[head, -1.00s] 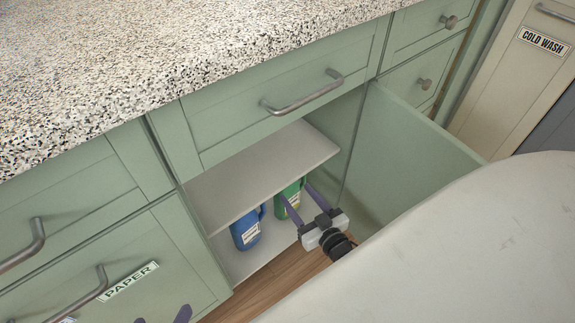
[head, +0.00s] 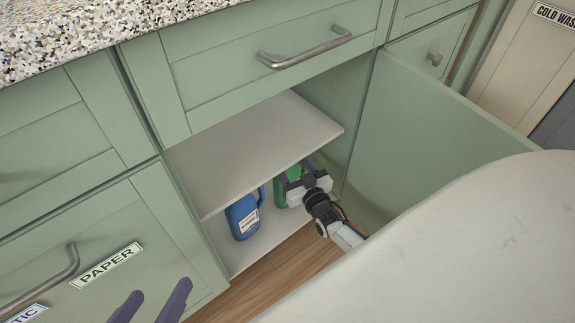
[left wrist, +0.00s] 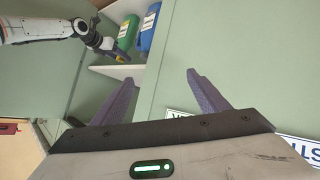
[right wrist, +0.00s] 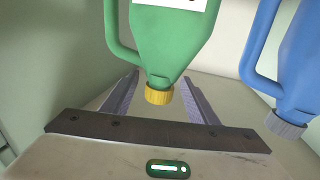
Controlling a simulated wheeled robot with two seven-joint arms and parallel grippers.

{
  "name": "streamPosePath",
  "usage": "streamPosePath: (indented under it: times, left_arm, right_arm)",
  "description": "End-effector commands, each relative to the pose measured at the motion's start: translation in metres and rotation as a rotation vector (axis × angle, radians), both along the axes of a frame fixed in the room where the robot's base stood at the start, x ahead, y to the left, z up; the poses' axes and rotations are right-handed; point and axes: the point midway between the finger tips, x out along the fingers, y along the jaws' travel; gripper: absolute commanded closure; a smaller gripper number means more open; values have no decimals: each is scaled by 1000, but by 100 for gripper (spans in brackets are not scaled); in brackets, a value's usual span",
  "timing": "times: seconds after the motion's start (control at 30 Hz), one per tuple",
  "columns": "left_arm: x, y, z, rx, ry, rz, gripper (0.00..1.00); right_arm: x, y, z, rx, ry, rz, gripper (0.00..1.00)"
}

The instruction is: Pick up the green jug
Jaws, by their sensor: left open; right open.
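The green jug (head: 281,193) stands on the floor of the open cabinet, under its shelf, and is partly hidden by my right gripper (head: 296,172). In the right wrist view the green jug (right wrist: 172,35) shows its handle, white label and yellow cap (right wrist: 159,95). The open fingers of my right gripper (right wrist: 160,75) appear on either side of the cap; I cannot tell whether they touch the jug. My left gripper (head: 161,289) is open and empty in front of the drawer labelled PAPER. The left wrist view also shows the green jug (left wrist: 127,30).
A blue jug (head: 243,215) stands just left of the green one. The cabinet shelf (head: 255,150) is close above both. The open cabinet door (head: 430,130) stands to the right. A pale rounded surface (head: 470,250) fills the lower right.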

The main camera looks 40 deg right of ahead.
Motion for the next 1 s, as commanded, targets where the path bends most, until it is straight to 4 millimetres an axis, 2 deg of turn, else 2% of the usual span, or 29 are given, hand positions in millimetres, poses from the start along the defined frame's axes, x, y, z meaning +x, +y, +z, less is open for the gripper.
streamPosePath:
  times: [0.1,0.3,0.37,0.63,1.0]
  left_arm:
    - [0,-2,2,-13,-9,-1,32]
    - [0,-2,4,-15,-11,-2,32]
    - [0,-2,4,-15,-11,-2,32]
    - [0,-2,4,-15,-11,-2,32]
    - [0,-2,4,-14,-12,-2,32]
  right_arm:
    - [8,-1,-1,-1,1,0,46]
    - [8,-1,0,0,1,1,46]
    - [8,-1,0,0,1,1,55]
    - [8,-1,0,0,1,1,100]
    - [10,-1,5,0,-10,1,100]
